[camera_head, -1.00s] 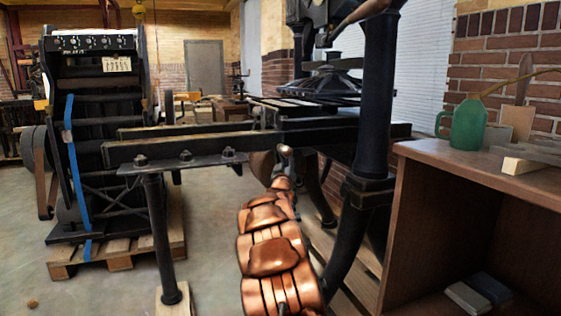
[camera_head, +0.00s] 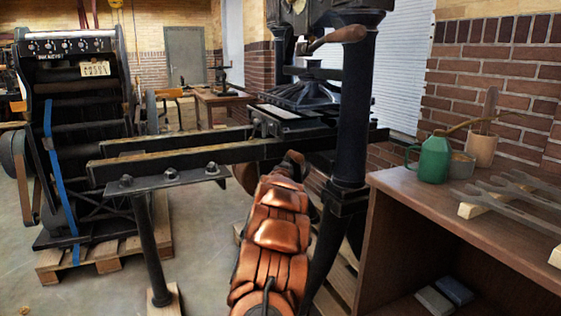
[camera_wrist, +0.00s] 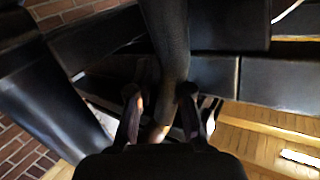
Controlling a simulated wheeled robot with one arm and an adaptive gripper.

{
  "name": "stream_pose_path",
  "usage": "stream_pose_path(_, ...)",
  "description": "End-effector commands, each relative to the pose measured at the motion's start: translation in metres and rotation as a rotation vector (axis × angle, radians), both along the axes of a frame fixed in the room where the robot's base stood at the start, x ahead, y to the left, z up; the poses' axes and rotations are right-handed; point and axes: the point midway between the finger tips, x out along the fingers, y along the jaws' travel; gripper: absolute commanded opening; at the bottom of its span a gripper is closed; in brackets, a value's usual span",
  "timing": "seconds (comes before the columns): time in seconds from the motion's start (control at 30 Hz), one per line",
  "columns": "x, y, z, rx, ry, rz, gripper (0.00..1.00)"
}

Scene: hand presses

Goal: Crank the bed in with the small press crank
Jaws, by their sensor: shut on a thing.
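The hand press stands at the centre right, its bed (camera_head: 275,113) lying on the long rails (camera_head: 190,153) below the platen. My gripper (camera_head: 293,160), at the end of my copper-coloured arm, reaches up beside the rails from the front. The wrist view shows its two dark fingers (camera_wrist: 160,100) closed around a dark curved bar, the small press crank (camera_wrist: 172,50). My arm and gripper hide the crank in the head view.
A wooden cabinet (camera_head: 400,215) stands close on the right, bearing a green can (camera_head: 434,160) and metal tools. The press's black column (camera_head: 352,110) rises beside my arm. Another machine (camera_head: 85,120) stands on a pallet at left. A support leg (camera_head: 152,245) stands left of my arm.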

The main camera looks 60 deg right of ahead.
Motion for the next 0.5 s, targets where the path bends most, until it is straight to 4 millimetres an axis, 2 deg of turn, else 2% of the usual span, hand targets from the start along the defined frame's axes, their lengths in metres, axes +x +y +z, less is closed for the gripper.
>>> stream_pose_path(0.03, -0.006, -0.005, 0.008, 0.019, -0.026, -0.009, 0.00)
stream_pose_path(0.5, -0.016, -0.016, -0.004, 0.150, -0.126, -0.008, 0.00)
